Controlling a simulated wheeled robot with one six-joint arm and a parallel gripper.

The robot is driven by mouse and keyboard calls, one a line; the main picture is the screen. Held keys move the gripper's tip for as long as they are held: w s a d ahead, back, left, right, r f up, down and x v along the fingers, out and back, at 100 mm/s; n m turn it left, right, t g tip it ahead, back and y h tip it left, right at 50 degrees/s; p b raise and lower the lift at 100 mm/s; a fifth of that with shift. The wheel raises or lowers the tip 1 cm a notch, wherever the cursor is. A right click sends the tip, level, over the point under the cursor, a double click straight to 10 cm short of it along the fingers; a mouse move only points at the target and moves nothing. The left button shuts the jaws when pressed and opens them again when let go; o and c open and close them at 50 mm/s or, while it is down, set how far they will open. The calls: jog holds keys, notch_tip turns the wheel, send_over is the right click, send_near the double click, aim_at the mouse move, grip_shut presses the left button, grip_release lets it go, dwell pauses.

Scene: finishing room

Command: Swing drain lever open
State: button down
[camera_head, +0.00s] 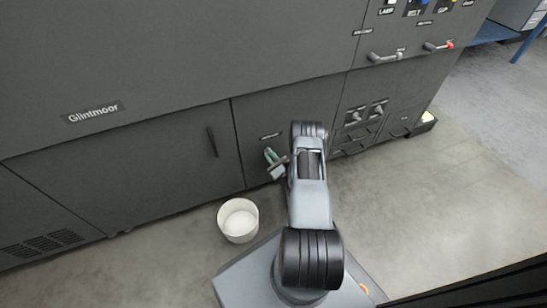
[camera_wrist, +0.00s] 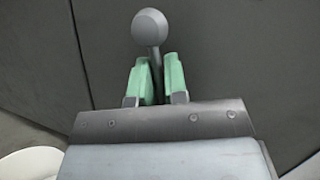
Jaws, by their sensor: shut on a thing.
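The drain lever shows in the wrist view as a grey ball knob (camera_wrist: 150,27) on a thin stem. The green fingers of my gripper (camera_wrist: 156,66) stand on either side of the stem, just below the knob, and are shut on it. In the head view my gripper (camera_head: 271,156) is at the lower front of the dark grey machine (camera_head: 180,60), under a small label. The lever is mostly hidden there by the gripper, so its angle is hard to tell.
A white bucket (camera_head: 238,220) with pale contents stands on the floor left of my gripper. Levers with grey (camera_head: 386,56) and red (camera_head: 440,46) ends sit higher on the machine. Small valves (camera_head: 378,109) are to the right. The floor at right is clear.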

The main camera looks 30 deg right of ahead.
jog(key=shift+s+d+r+m+h+p, duration=0.1)
jog(key=shift+d+m+h+p, duration=0.15)
jog(key=shift+m, duration=0.35)
jog(key=shift+d+m+h+p, duration=0.1)
jog(key=shift+m+h, duration=0.15)
jog(key=shift+m, duration=0.35)
jog(key=shift+s, duration=0.1)
jog(key=c, duration=1.4)
grip_release()
